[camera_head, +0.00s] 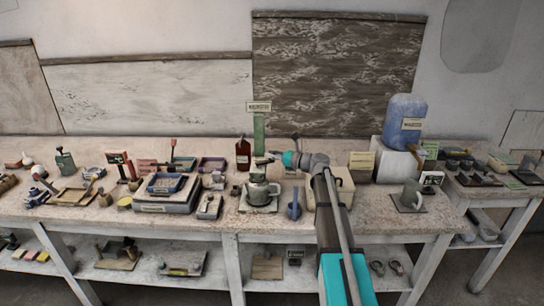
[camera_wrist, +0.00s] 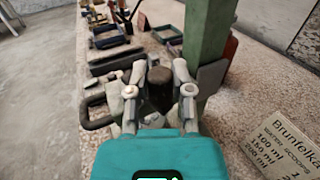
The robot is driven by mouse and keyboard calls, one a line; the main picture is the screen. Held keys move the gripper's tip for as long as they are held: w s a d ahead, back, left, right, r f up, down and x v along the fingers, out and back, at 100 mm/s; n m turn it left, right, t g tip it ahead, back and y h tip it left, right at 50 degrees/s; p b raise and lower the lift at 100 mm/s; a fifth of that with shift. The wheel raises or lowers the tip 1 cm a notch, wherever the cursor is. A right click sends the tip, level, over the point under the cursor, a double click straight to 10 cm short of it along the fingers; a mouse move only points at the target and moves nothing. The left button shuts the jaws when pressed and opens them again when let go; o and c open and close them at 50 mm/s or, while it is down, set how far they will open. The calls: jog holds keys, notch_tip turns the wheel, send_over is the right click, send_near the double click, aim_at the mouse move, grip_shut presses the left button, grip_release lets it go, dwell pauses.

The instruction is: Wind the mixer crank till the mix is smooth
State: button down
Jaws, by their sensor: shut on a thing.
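The mixer (camera_head: 257,191) is a grey-green pot on a small mat at the middle of the bench in the head view. Its crank (camera_head: 262,161) is at the top, small and partly hidden by my gripper. My gripper (camera_head: 274,159) reaches it from the right. In the wrist view my gripper (camera_wrist: 159,93) has its two fingers on either side of a dark upright knob (camera_wrist: 158,78), shut on it. Grey parts below the knob are mostly hidden by the teal gripper body. The mix inside the pot is not visible.
A green post (camera_head: 259,133) stands close behind the mixer; it looms in the wrist view (camera_wrist: 207,30). A dark red bottle (camera_head: 243,154) is behind left, a blue scoop-like thing (camera_head: 294,204) at right. A printed card (camera_wrist: 278,140) stands right of my gripper. Trays (camera_head: 165,185) crowd the left.

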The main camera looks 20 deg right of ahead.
aim_at(263, 149)
jog(key=w+n+g+y, duration=0.1)
jog(key=n+g, duration=0.1)
jog(key=g, duration=0.2)
jog(key=w+a+n+g+y, duration=0.1)
jog(key=n+g+y, duration=0.1)
jog(key=n+g, duration=0.1)
jog(key=w+n+g+y, duration=0.1)
jog(key=w+n+g, duration=0.1)
jog(key=n+g, duration=0.1)
jog(key=shift+a+g+y, duration=0.2)
jog(key=shift+g+y, duration=0.1)
jog(key=shift+g, duration=0.5)
jog(key=shift+w+a+n+g, duration=0.1)
jog(key=shift+a+n+g, duration=0.2)
jog(key=shift+n+g, duration=0.65)
jog(key=shift+g, duration=0.35)
jog(key=shift+c, duration=2.4)
grip_release()
jog(key=shift+r, duration=0.1)
